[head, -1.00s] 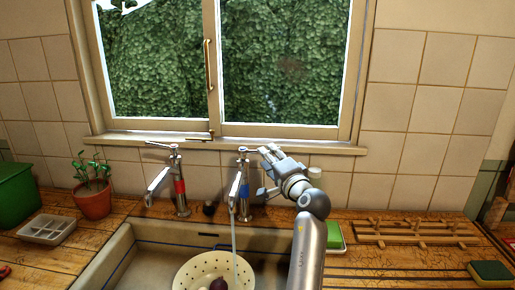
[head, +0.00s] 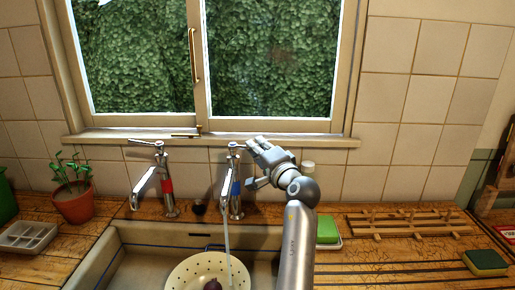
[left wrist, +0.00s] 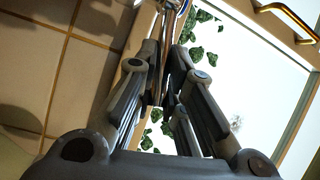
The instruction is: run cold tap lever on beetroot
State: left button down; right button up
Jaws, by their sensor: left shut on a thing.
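The cold tap (head: 235,187) has a blue band and stands at the back of the sink. Water (head: 228,232) runs from its spout down into a cream colander (head: 184,274). A dark beetroot (head: 212,285) lies in the colander, cut by the bottom edge of the head view. My left gripper (head: 253,147) is shut on the cold tap lever (head: 238,145) at the top of the tap. The fingers come in from the right. In the left wrist view the fingers (left wrist: 165,45) are close together with metal between them. My right gripper is out of view.
The hot tap (head: 166,185) with a red band stands left of the cold tap. A potted plant (head: 73,204) and a grey divided tray (head: 27,237) are at the left. A wooden rack (head: 405,222), a green sponge (head: 327,230) and another sponge (head: 486,262) are at the right.

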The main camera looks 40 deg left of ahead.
pick_arm(q)
jog(key=shift+w+a+n+g+y+b, duration=0.25)
jog(key=shift+n+g+b, duration=0.35)
jog(key=shift+g+b, duration=0.4)
jog(key=shift+w+a+n+g+y+b, duration=0.2)
jog(key=shift+w+n+g+b, duration=0.3)
jog(key=shift+g+b, duration=0.55)
jog(key=shift+w+a+n+g+y+b, duration=0.25)
jog(key=shift+n+g+b, duration=0.55)
jog(key=shift+b, duration=0.3)
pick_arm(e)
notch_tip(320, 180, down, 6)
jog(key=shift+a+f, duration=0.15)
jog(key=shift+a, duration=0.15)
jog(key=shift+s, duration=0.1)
pick_arm(q)
jog(key=c, duration=1.5)
grip_release()
jog(key=shift+a, duration=0.1)
